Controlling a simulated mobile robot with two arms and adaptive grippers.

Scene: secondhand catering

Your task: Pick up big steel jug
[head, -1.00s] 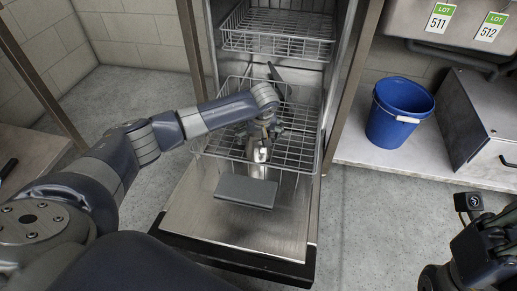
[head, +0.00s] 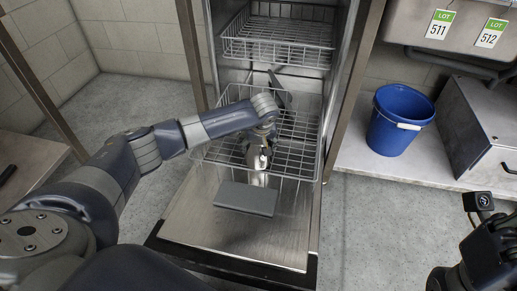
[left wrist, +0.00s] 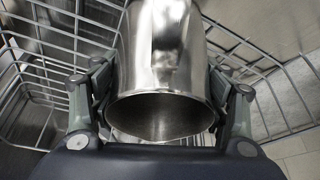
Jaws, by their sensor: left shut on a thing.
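The big steel jug (left wrist: 165,55) is a shiny metal vessel in the lower wire rack (head: 295,155) of the open dishwasher. In the left wrist view its round open mouth faces the camera, and a finger is on each side of its body. My left gripper (left wrist: 162,100) is shut on the jug. In the head view my left gripper (head: 262,138) hides much of the jug (head: 257,158), and its lower part shows below the fingers. My right gripper (head: 480,215) is at the right edge, partly cut off, and its fingers are not clear.
The dishwasher door (head: 190,215) is folded down, with a grey flat block (head: 245,198) on it. An upper wire rack (head: 280,45) is above. A dark utensil (head: 279,92) stands behind the gripper. A blue bucket (head: 399,120) stands on a shelf at right.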

